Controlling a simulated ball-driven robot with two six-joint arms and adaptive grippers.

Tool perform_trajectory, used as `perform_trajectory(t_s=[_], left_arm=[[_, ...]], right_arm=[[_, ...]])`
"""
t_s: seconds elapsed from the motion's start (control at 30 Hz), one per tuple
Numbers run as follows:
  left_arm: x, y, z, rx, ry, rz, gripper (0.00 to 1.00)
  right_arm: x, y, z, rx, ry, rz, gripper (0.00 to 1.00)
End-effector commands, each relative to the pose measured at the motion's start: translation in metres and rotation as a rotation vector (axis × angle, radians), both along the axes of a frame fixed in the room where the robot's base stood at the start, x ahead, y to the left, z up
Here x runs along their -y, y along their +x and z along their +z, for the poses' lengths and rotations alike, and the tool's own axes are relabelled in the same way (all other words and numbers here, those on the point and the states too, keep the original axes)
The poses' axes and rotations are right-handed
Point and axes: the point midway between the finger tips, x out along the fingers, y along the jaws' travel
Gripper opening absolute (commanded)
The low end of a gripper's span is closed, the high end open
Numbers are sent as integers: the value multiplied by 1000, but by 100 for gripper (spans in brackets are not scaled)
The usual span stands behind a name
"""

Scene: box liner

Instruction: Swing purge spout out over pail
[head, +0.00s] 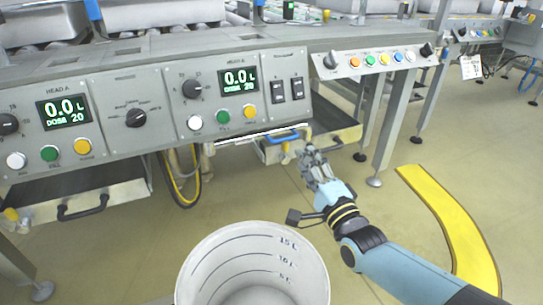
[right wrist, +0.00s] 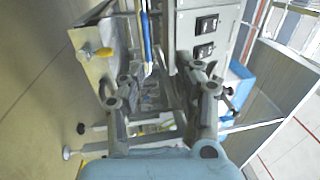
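A thin pale pipe with a blue sleeve (head: 283,137) runs under the right-hand dosing panel; it looks like the purge spout, though I cannot be sure. In the right wrist view the blue sleeve (right wrist: 147,38) lies ahead, between the lines of the fingers. My right gripper (head: 307,152) is just in front of and below the sleeve's right end, seemingly apart from it. In the wrist view its fingers (right wrist: 161,82) are spread with nothing visibly held. A white pail (head: 252,235) marked 5, 10 and 15 L stands at the bottom centre, open and seemingly empty. My left gripper is not in view.
A metal tray (head: 335,135) sits under the right panel, with a yellow knob (right wrist: 103,53) in the wrist view. Another tray (head: 85,195) is at left. Looped hoses (head: 183,185) hang between them. A table leg (head: 390,130) stands right; a yellow floor strip (head: 450,220) curves beyond my arm.

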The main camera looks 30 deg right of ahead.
Motion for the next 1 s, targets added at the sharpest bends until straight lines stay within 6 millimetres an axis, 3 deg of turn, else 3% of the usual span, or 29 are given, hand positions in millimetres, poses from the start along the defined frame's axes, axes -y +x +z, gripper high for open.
perform_trajectory(t_s=[0.03,0.1,0.37,0.7,0.77,1.0], left_arm=[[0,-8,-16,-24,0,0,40],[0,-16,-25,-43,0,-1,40],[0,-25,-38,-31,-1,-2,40],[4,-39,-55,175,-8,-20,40],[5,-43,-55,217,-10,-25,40],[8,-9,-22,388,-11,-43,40]], right_arm=[[0,1,-15,-6,-1,0,33],[1,4,-20,-4,-2,1,33],[1,19,-21,3,-3,0,33],[5,80,-14,-1,-3,0,33],[6,91,-12,0,-3,1,33],[7,109,-7,0,-4,-1,33]])
